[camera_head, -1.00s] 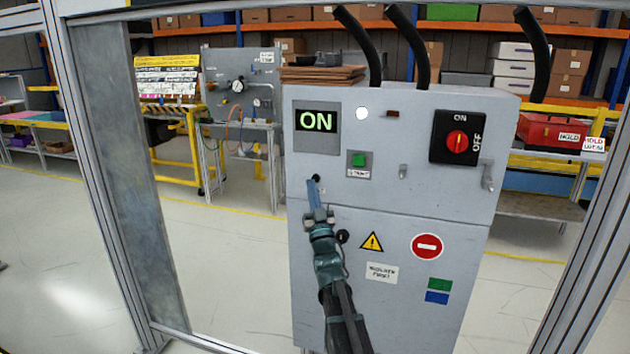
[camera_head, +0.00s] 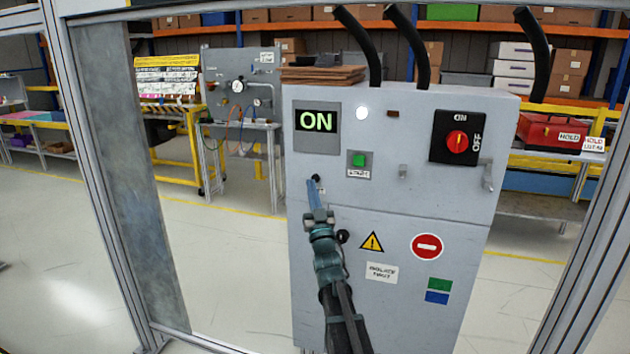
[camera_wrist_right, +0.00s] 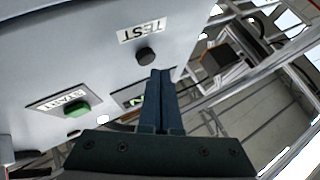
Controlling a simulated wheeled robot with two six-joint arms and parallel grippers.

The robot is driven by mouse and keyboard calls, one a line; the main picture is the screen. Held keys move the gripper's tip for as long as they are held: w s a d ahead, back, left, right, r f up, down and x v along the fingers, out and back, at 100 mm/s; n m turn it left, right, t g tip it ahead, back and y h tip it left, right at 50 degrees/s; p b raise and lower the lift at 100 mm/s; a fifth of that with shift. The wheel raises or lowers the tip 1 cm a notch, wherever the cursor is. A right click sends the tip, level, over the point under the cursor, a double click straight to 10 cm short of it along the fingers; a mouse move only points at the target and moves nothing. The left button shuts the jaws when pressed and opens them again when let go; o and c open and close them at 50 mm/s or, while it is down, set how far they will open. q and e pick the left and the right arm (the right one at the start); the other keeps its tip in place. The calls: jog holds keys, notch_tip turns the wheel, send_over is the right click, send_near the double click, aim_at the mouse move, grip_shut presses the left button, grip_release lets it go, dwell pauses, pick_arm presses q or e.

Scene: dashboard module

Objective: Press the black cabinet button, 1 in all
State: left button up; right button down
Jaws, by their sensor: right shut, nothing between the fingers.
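The grey cabinet (camera_head: 400,195) stands in front of me. Its small black button (camera_head: 316,178) is on the upper panel, left of centre, partly hidden by my gripper's tips. In the right wrist view the black button (camera_wrist_right: 147,57) sticks out from the panel beside a TEST label (camera_wrist_right: 145,31) that appears upside down. My right gripper (camera_head: 312,185) is shut and empty, pointing at the panel just below the button. In the wrist view its fingertips (camera_wrist_right: 160,73) appear right beside the button; I cannot tell whether they touch it. My left gripper is not in view.
A green START button (camera_head: 359,160), a lit ON display (camera_head: 317,121), a white lamp (camera_head: 361,113) and a red rotary switch (camera_head: 457,141) are on the same panel. Metal frame posts (camera_head: 95,150) stand at the left and right.

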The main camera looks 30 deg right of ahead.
jog(key=shift+d, duration=0.1)
dwell(0.6)
jog(key=shift+w+d, duration=0.25)
jog(key=shift+w+d, duration=0.3)
jog(key=shift+d, duration=0.05)
dwell(0.8)
jog(key=shift+a, duration=0.1)
jog(key=shift+s+a, duration=0.55)
jog(key=shift+s+a, duration=0.1)
dwell(0.3)
jog(key=s+a, duration=0.3)
jog(key=shift+a, duration=0.3)
dwell(0.8)
